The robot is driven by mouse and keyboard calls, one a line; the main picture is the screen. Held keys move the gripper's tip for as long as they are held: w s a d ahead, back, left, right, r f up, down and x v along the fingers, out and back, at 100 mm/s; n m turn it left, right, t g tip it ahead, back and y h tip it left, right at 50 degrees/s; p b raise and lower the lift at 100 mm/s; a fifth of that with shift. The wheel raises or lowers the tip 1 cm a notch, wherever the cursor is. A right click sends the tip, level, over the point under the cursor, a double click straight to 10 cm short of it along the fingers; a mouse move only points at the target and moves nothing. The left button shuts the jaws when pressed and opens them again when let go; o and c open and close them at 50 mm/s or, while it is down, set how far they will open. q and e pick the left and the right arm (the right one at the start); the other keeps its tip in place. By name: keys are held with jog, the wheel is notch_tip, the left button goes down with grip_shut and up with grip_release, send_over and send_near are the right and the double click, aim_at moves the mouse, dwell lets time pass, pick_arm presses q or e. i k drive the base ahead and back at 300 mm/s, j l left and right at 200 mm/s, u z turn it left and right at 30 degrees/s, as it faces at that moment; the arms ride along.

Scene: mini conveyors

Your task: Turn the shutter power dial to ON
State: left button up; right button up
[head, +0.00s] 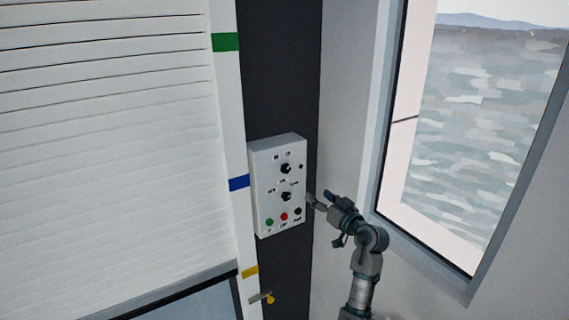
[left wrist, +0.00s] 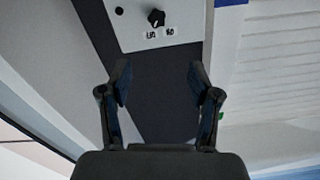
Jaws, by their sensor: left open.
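A white control box (head: 262,210) is mounted on the dark wall strip. It carries an upper black dial (head: 286,168) and a lower black dial (head: 286,196), each with small labels. The upper dial also shows in the left wrist view (left wrist: 156,17), upside down, with two labels beside it. Which way its pointer is set is too small to tell. My left gripper (head: 319,199) is beside the box's right edge in the head view. In the left wrist view my left gripper (left wrist: 158,85) is open and empty, its fingers apart from the dial. My right gripper is not in view.
Below the dials are a green button (head: 269,222), a red button (head: 284,217) and a black button (head: 298,211). A slatted shutter (head: 110,130) stands at left, beside a post with coloured bands. A window (head: 480,130) is at right.

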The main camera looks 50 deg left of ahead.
aim_at(286, 168)
jog(key=j, duration=1.45)
